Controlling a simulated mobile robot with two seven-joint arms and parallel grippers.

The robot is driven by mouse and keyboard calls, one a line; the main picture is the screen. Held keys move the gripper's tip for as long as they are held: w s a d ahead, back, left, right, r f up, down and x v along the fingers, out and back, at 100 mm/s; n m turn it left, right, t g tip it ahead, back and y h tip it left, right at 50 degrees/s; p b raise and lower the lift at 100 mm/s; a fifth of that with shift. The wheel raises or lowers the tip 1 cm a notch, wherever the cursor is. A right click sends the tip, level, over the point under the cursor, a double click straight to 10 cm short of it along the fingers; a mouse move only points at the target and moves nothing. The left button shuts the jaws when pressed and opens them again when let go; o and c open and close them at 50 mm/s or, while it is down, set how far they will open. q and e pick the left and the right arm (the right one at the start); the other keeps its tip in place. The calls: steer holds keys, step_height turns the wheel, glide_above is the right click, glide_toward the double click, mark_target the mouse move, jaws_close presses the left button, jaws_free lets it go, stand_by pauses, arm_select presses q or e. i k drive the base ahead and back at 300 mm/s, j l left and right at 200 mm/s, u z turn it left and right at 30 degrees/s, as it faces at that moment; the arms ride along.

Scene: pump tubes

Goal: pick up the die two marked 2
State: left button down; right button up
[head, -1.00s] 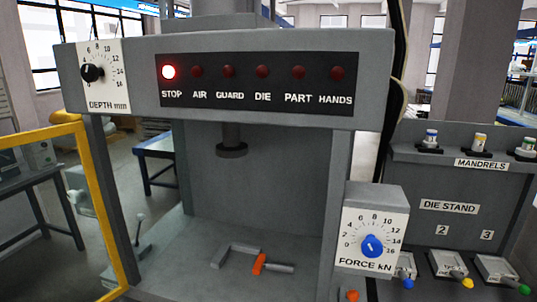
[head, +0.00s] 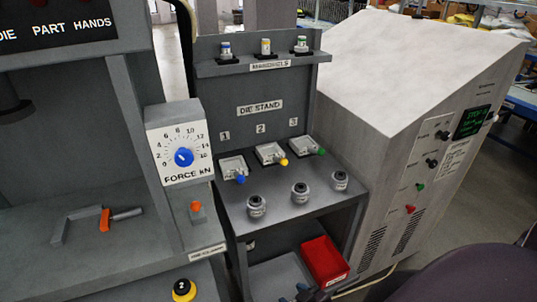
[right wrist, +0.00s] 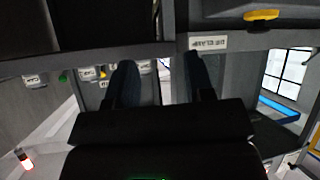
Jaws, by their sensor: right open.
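Die two is the pale block with a yellow knob (head: 272,154) in the middle place of the die stand (head: 290,208), under the number 2 in the head view. In the right wrist view a pale die with a yellow tip (right wrist: 89,73) shows left of my fingers, partly cut off by one of them. My right gripper (right wrist: 160,70) is open, its two dark fingers apart with nothing seen between them. It is apart from the dies. In the head view only dark bluish tips, seemingly its fingers, show at the bottom edge. My left gripper is not in view.
Die one with a blue knob (head: 232,169) and die three with a green knob (head: 305,146) flank die two. Several round dark-and-silver pieces stand in front. Mandrels (head: 265,48) stand on the shelf above. A red bin (head: 324,262) is below; the press is left, a grey cabinet (head: 400,110) right.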

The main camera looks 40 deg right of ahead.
mark_target(267, 153)
steer(key=i+j+z, duration=0.55)
steer(key=z, duration=0.15)
steer(key=j+u, duration=0.1)
